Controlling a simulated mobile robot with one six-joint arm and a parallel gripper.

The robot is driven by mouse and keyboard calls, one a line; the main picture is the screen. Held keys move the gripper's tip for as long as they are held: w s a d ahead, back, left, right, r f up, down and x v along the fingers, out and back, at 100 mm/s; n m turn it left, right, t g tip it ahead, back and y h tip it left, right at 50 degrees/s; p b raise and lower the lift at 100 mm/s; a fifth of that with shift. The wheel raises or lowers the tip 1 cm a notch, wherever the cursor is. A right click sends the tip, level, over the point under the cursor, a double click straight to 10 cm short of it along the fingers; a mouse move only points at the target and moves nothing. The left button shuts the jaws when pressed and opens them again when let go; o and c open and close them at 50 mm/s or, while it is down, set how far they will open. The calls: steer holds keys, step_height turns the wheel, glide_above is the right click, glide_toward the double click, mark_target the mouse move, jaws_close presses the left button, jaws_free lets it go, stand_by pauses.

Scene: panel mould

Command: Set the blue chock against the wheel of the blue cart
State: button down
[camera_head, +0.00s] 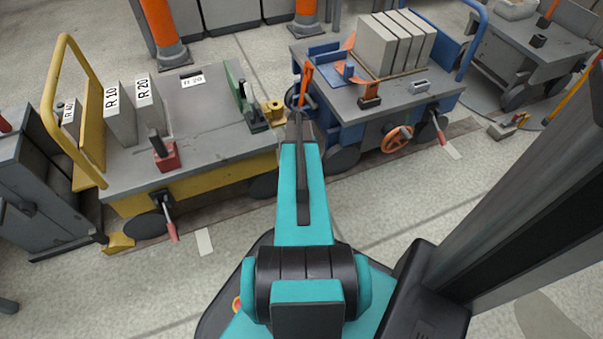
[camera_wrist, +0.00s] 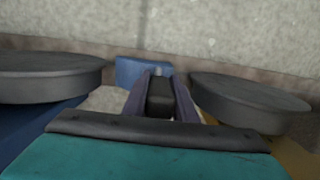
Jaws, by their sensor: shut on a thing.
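The blue cart (camera_head: 375,108) stands right of centre in the head view. Its near wheel (camera_head: 342,160) shows below the deck, partly hidden. In the wrist view, a wheel beside blue bodywork (camera_wrist: 50,78) is at left. My gripper (camera_wrist: 160,82) points down between this wheel and another wheel (camera_wrist: 250,102) beside yellow bodywork. It is shut on the dark grip of the blue chock (camera_wrist: 130,72), whose blue body shows just beyond the fingertips. A gap shows between the chock and the left wheel. Floor contact cannot be told. The chock is hidden in the head view.
The yellow cart (camera_head: 190,125) stands close on the left, leaving a narrow gap at my gripper. A yellow chock (camera_head: 118,243) lies by its left wheel. Orange cones (camera_head: 162,35) stand behind. Open floor (camera_head: 400,215) lies in front of the blue cart.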

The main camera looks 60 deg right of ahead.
steer(key=shift+f, duration=0.4)
steer(key=shift+f, duration=0.1)
steer(key=c, duration=1.4)
jaws_free()
steer(key=shift+c, duration=0.2)
steer(key=r+p, duration=0.1)
steer(key=r, duration=0.3)
steer(key=r+p, duration=0.2)
steer(key=r, duration=0.2)
steer(key=w+r+p, duration=0.1)
steer(key=r+p, duration=0.1)
steer(key=r, duration=0.2)
steer(key=shift+d, duration=0.4)
steer(key=shift+r, duration=0.1)
